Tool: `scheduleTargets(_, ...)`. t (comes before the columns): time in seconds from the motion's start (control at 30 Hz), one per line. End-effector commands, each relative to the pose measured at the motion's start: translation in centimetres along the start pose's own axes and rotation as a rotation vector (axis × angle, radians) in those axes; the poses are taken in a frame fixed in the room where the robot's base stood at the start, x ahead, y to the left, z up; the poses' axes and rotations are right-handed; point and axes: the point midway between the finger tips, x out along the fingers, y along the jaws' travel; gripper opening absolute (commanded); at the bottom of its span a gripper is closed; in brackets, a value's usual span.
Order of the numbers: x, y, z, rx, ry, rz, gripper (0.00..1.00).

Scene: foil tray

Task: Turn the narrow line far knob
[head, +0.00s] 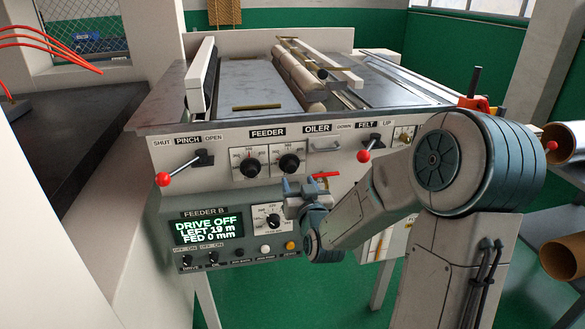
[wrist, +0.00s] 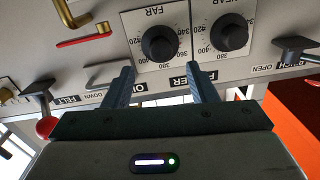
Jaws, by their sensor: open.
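The far knob, a round black knob on a white numbered dial, shows in the wrist view (wrist: 160,44) under the word FAR, with the picture upside down. It is the right one of the two FEEDER knobs in the head view (head: 289,163). My gripper (head: 303,184) is just below and right of it there. In the wrist view my gripper (wrist: 161,70) is open and empty, its fingertips apart to the left and right of the far knob's lower edge. I cannot tell the remaining depth to the knob. The knob's pointer setting is too small to read.
The near knob (wrist: 230,32) sits close beside the far knob. Red-ended levers for PINCH (head: 163,180) and FELT (head: 364,156) stick out on both sides. A red handle (wrist: 84,40) is nearby. The display (head: 207,230) reads DRIVE OFF, LEFT 19 m, FED 0 mm.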

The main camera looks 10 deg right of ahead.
Motion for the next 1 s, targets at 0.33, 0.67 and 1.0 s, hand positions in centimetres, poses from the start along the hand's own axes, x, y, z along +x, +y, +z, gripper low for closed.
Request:
scheduleTargets(0.33,5.6,-0.1,0.0,0.002,0.000,-0.001,0.52)
scheduleTargets(0.67,7.1,0.0,0.0,0.000,-0.001,-0.001,0.52)
scheduleTargets(1.0,7.1,0.0,0.0,0.000,-0.001,-0.001,0.08)
